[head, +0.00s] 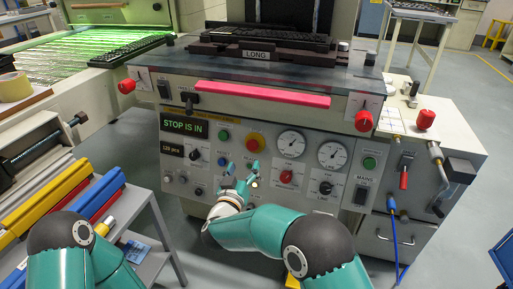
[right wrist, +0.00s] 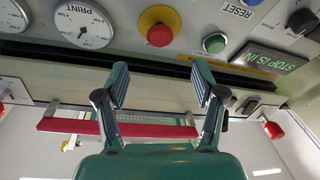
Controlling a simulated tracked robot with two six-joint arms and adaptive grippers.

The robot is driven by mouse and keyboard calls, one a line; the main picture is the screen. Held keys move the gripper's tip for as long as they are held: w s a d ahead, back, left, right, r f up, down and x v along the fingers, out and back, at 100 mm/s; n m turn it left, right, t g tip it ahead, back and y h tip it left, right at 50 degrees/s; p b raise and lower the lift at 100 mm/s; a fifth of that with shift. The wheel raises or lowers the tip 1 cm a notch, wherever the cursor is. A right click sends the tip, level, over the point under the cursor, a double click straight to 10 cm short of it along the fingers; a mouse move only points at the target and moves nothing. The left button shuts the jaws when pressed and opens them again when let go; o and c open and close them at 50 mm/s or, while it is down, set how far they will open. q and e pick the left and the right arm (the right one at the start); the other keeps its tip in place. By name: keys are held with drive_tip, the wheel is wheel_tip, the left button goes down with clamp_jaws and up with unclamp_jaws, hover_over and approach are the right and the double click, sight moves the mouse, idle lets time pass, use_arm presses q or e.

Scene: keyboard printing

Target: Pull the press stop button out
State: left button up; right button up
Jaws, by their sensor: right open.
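The press stop button (head: 254,143) is a red mushroom knob on a yellow ring in the upper middle of the control panel. It also shows in the right wrist view (right wrist: 160,34), at the top middle. My right gripper (head: 243,170) is open and empty, in front of the panel and below the button. In the right wrist view its two fingers (right wrist: 160,85) are spread, with the button beyond the gap between them, apart from both. A green display (head: 184,125) reads STOP IS IN. My left arm is at the lower left; its gripper does not show.
A green button (head: 223,135) and a blue RESET button (head: 238,133) sit left of the stop button. Gauges (head: 291,143) and a red knob (head: 287,176) lie to its right. A pink bar (head: 262,94) runs along the edge above the panel.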

sight(252, 147)
drive_tip(key=x, duration=1.1)
drive_tip(key=shift+f, duration=0.1)
clamp_jaws()
